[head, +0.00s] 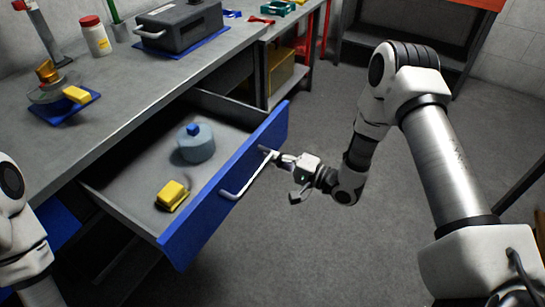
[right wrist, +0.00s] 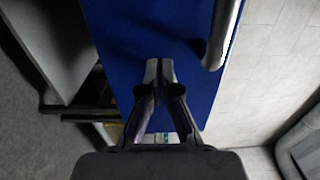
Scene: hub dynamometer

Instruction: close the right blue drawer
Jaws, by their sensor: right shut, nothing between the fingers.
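The right blue drawer (head: 225,186) is pulled well out from under the workbench in the head view. A white bar handle (head: 250,175) is on its front. Inside lie a grey-blue round pot with a blue knob (head: 196,143) and a yellow block (head: 172,194). My right gripper (head: 283,158) is shut and empty, at the drawer front near the handle's far end. In the right wrist view, its fingertips (right wrist: 160,68) are together in front of the blue face (right wrist: 150,30), beside the handle (right wrist: 222,35). I cannot tell if they touch. My left gripper is out of view.
The grey workbench (head: 130,95) carries a dark case (head: 180,24), a white jar with a red lid (head: 95,36) and a blue tray with a yellow block (head: 63,110). Open floor (head: 330,240) lies in front of the drawer.

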